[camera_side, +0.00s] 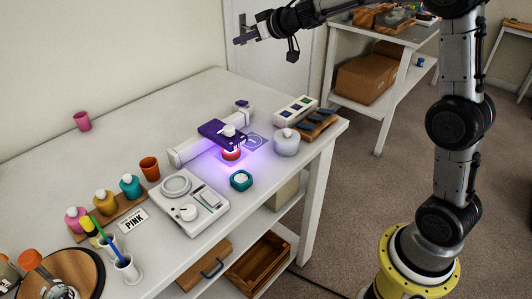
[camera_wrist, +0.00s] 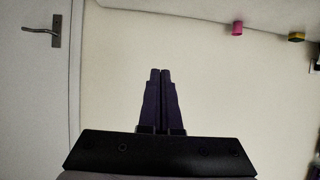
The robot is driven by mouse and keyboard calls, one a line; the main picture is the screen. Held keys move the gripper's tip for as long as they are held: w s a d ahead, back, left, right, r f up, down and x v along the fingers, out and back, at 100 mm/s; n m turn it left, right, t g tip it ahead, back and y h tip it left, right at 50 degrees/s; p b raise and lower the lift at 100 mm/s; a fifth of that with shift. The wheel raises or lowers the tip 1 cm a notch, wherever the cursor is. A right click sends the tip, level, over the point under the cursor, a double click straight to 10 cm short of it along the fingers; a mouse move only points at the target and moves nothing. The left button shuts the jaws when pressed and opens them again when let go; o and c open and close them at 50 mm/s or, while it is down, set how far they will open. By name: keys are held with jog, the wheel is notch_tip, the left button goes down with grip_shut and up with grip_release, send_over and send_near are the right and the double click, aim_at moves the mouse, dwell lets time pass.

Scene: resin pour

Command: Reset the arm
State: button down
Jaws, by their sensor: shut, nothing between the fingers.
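My gripper (camera_side: 243,40) is raised high above the far end of the white table (camera_side: 130,110) in the side view, in front of the door. In the wrist view my gripper (camera_wrist: 160,72) shows its two dark fingers together, shut, with nothing between them. Below it on the table, a purple lamp (camera_side: 215,131) casts violet light on a red item (camera_side: 231,154) under it. A teal pot (camera_side: 241,180) stands in front of the lamp, apart from it.
A pink cup (camera_side: 82,121) stands by the wall. The air around my gripper is clear.

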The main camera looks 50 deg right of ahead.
jog(key=s+a+r+m+t+h, duration=0.1)
jog(key=s+a+r+m+t, duration=0.15)
jog(key=s+r, duration=0.75)
jog(key=s+r+m+g+h, duration=0.1)
jog(key=s+m+h, duration=0.15)
jog(key=s, duration=0.85)
jog(key=s+a+f+n+g+y, duration=0.1)
jog(key=s+a+f+n+g, duration=0.1)
jog(key=s+f, duration=0.7)
jog(key=s+a+f+n+g+y, duration=0.2)
jog(key=s+a+f+g, duration=0.2)
jog(key=s+f, duration=0.6)
jog(key=s+g, duration=0.2)
jog(key=s, duration=0.1)
jog(key=shift+f+g, duration=0.15)
jog(key=shift+g, duration=0.2)
